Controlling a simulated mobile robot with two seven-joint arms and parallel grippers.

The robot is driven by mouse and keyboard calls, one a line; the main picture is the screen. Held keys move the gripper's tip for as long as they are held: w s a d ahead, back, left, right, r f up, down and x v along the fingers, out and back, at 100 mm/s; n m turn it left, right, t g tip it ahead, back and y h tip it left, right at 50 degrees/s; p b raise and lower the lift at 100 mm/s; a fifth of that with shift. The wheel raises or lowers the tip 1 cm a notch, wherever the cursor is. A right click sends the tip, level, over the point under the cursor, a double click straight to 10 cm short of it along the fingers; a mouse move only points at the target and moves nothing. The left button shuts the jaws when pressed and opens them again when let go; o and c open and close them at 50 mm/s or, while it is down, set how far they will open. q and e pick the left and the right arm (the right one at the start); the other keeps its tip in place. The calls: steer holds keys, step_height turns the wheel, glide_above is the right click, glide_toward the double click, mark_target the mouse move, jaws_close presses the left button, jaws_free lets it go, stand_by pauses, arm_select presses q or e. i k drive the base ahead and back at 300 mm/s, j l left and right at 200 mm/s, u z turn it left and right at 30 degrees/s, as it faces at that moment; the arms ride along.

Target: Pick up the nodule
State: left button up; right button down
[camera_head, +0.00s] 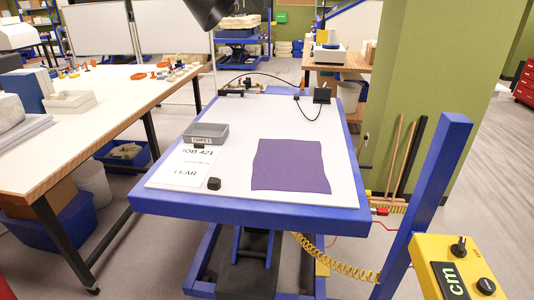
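A small dark lump, which looks like the nodule (214,184), sits near the front edge of the white-topped blue lift table (258,206). It lies at the lower right corner of a white printed sheet (178,180) that reads "JOB 421" and "CLEAR". A grey open tray (206,133) with a label stands just behind the sheet. A purple cloth or mat (290,166) lies flat to the right of the lump, apart from it. Neither of my grippers shows in the head view.
A blue post (428,190) and a yellow control box (459,266) stand at the front right. A dark lamp hood (208,12) hangs over the back left. A small black device (321,94) with a cable sits at the back. A long workbench (110,113) runs along the left.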

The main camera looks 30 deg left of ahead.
mark_target(214, 184)
steer(key=u, duration=1.3)
